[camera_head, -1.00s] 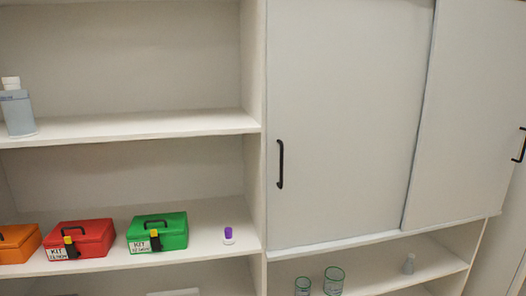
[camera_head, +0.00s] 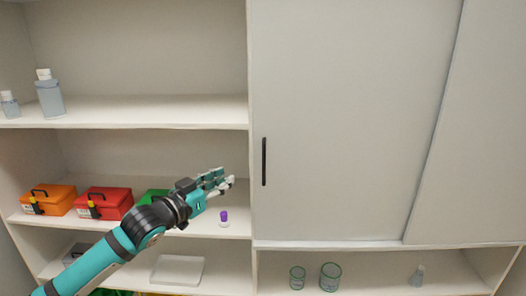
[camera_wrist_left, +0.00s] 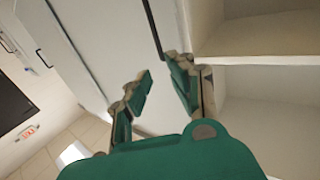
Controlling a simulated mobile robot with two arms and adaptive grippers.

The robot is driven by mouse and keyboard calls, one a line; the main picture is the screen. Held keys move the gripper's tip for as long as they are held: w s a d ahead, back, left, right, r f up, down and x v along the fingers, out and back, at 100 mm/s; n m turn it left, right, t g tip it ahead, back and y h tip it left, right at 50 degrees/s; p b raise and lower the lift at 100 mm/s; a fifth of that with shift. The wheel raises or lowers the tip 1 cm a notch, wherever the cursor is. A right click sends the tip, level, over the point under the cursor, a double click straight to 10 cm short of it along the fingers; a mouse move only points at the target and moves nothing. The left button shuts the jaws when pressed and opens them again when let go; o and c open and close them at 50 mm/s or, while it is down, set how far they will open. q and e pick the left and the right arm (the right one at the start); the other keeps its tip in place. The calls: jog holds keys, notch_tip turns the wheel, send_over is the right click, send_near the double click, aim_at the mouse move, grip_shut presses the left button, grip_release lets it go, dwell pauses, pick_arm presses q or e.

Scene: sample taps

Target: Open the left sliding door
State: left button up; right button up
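The left sliding door (camera_head: 345,120) is a pale grey panel, shut against the cabinet's left post, with a black vertical bar handle (camera_head: 264,161) near its left edge. My left gripper (camera_head: 226,180) is to the left of the handle and a little below its middle, in front of the open shelves, apart from the door. In the left wrist view my left gripper (camera_wrist_left: 162,92) has its fingers spread with nothing between them. The black handle (camera_wrist_left: 153,28) shows beyond the fingertips there. My right gripper is in neither view.
The right sliding door (camera_head: 478,140) is beside the left one. Orange (camera_head: 54,198), red (camera_head: 104,203) and green (camera_head: 153,196) kit boxes stand on the left shelf, the green one partly behind my arm. A small purple-topped item (camera_head: 224,217) stands near my gripper. Glass beakers (camera_head: 331,277) are below the doors.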

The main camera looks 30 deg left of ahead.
aim_at(263, 157)
pick_arm(q)
jog(key=w+p, duration=0.1)
jog(key=w, duration=0.4)
jog(key=w+p, duration=0.2)
jog(key=w, duration=0.4)
jog(key=w+d+p, duration=0.1)
jog(key=w+p, duration=0.1)
jog(key=w, duration=0.3)
jog(key=shift+w+r, duration=0.2)
jog(key=shift+w+f, duration=0.1)
jog(key=shift+w, duration=0.5)
jog(key=shift+c, duration=0.4)
grip_shut()
jog(key=shift+f, duration=0.1)
